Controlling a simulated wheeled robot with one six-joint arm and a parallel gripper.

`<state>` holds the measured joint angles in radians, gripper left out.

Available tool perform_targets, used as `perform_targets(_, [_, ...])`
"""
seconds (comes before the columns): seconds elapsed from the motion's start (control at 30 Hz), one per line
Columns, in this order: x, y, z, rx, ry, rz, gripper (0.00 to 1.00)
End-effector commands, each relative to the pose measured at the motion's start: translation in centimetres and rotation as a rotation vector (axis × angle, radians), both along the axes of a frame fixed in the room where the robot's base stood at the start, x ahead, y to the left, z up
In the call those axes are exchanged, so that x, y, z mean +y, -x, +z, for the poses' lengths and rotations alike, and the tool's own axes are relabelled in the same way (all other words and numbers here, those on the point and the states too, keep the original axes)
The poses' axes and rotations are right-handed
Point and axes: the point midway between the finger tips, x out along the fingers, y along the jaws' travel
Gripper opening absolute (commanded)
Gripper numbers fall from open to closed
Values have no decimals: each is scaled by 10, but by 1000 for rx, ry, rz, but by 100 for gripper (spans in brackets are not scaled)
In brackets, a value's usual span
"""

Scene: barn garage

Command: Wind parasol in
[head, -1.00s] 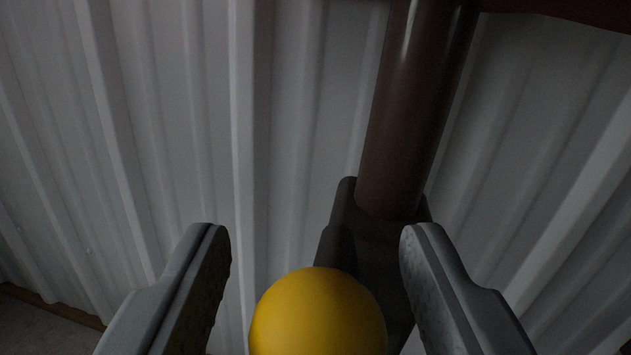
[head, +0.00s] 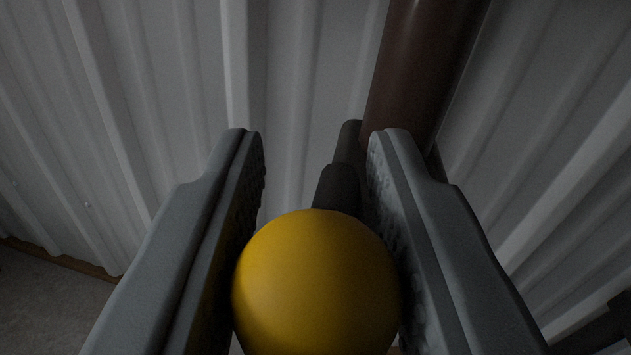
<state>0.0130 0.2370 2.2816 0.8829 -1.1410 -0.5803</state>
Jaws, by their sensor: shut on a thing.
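A yellow ball-shaped knob (head: 316,285) fills the lower middle of the head view. My gripper (head: 315,145) has one finger on each side of the knob and is shut on it. Behind the knob, a dark crank housing (head: 338,188) shows between the fingers. The brown parasol pole (head: 420,75) rises from there to the upper right, and my right finger covers part of its lower end. The parasol's canopy is not in this view.
A pale corrugated metal wall (head: 175,70) stands behind the pole. A strip of grey floor (head: 50,305) with a brown edge shows at the lower left. A dark bar (head: 595,335) lies at the lower right corner.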

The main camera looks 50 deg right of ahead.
Motion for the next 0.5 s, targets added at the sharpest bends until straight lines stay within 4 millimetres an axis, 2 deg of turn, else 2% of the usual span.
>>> perform_targets(0.27, [5, -7, -4, 85, 56, 0, 0])
perform_targets(0.5, [13, -19, -12, 249, 165, 2, 0])
